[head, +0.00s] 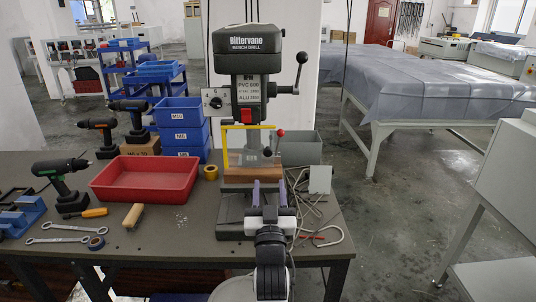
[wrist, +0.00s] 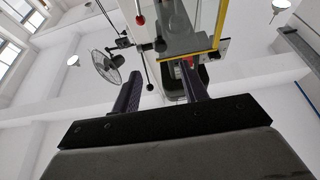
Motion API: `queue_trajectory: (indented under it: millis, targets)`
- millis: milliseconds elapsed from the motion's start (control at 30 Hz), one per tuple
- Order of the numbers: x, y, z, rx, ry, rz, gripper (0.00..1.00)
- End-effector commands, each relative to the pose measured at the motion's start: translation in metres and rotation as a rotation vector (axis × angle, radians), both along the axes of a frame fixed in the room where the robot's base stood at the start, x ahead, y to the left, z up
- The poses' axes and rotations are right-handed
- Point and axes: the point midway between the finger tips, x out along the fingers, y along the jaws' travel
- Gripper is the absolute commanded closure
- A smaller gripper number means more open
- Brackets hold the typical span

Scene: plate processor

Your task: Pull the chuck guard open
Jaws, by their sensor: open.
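The bench drill (head: 248,60) stands on the bench. Its chuck guard (head: 226,145) is a clear panel with a yellow frame, hanging in front of the chuck area, which shows only dimly behind it. A black knob (head: 267,153) sits by the guard's lower right, with a red knob (head: 281,132) above it. My gripper (head: 270,182) is open and empty, below the guard and slightly right of its middle. In the wrist view, the guard's yellow edge (wrist: 220,25) and the black knob (wrist: 160,44) lie beyond my open fingers (wrist: 162,72), apart from them.
A red tray (head: 145,180), a cordless drill (head: 62,182) and hand tools lie to the left. Blue bins (head: 182,135) and a grey bin (head: 301,148) stand behind. Loose cable (head: 325,225) lies right of the drill base. The drill's feed handle (head: 300,72) sticks out right.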

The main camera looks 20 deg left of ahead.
Motion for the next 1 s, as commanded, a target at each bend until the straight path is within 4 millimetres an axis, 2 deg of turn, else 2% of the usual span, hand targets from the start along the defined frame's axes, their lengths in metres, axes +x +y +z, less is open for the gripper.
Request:
queue_trajectory:
  millis: [33, 200, 433, 600, 867, 900, 1000]
  targets:
    - [0.011, 0.003, 0.01, 0.0, -0.002, 0.001, 0.56]
    - [0.043, 0.013, 0.025, 0.001, -0.002, 0.002, 0.56]
    - [0.074, 0.023, 0.035, 0.0, -0.001, 0.002, 0.56]
    - [0.084, 0.025, 0.038, 0.001, -0.002, 0.002, 0.56]
    - [0.085, 0.025, 0.038, 0.001, -0.003, 0.002, 0.56]
    - [0.085, 0.025, 0.038, 0.001, -0.003, 0.002, 0.58]
    - [0.085, 0.025, 0.038, 0.001, -0.003, 0.002, 0.71]
